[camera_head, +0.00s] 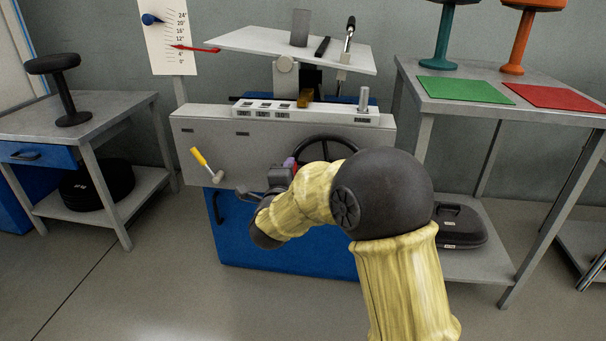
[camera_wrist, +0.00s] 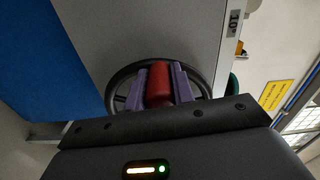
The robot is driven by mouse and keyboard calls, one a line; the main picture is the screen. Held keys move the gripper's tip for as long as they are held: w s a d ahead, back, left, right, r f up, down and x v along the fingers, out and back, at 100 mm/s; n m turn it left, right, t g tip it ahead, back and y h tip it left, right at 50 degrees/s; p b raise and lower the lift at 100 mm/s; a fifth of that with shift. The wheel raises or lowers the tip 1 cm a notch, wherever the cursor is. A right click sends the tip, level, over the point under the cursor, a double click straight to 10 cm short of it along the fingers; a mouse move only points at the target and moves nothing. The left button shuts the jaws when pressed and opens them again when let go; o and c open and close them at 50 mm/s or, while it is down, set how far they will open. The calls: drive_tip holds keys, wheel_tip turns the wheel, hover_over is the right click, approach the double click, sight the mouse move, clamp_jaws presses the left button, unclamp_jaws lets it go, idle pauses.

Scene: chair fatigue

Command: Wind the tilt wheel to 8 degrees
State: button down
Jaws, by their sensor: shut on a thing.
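The dark tilt wheel (camera_head: 330,137) is on the front of the grey machine housing (camera_head: 215,125); my arm covers its lower part. In the wrist view the wheel rim (camera_wrist: 116,88) shows behind the fingers. My gripper (camera_head: 288,163) is at the wheel's left side. Its purple fingers (camera_wrist: 158,86) are shut on the wheel's red handle (camera_wrist: 158,80). The tilting plate (camera_head: 265,42) slopes down to the right. Its red pointer (camera_head: 195,48) crosses the degree scale (camera_head: 165,60) between the 12 and 4 labels and hides the label there.
A left bench (camera_head: 95,118) holds a black stool. A right table (camera_head: 440,100) holds a teal stool, an orange stool and coloured mats. Open floor lies at the front left.

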drive_tip(key=shift+d, duration=0.1)
idle(0.4)
drive_tip(key=c, duration=1.2)
unclamp_jaws()
drive_tip(key=shift+r, duration=0.1)
drive_tip(key=s+p, duration=0.1)
drive_tip(key=s, duration=0.4)
drive_tip(key=s+a+p, duration=0.1)
drive_tip(key=s+p, duration=0.1)
drive_tip(key=s, duration=0.4)
drive_tip(key=s+p, duration=0.2)
drive_tip(key=s, duration=0.4)
drive_tip(key=shift+s+a, duration=0.2)
drive_tip(key=shift+a, duration=0.05)
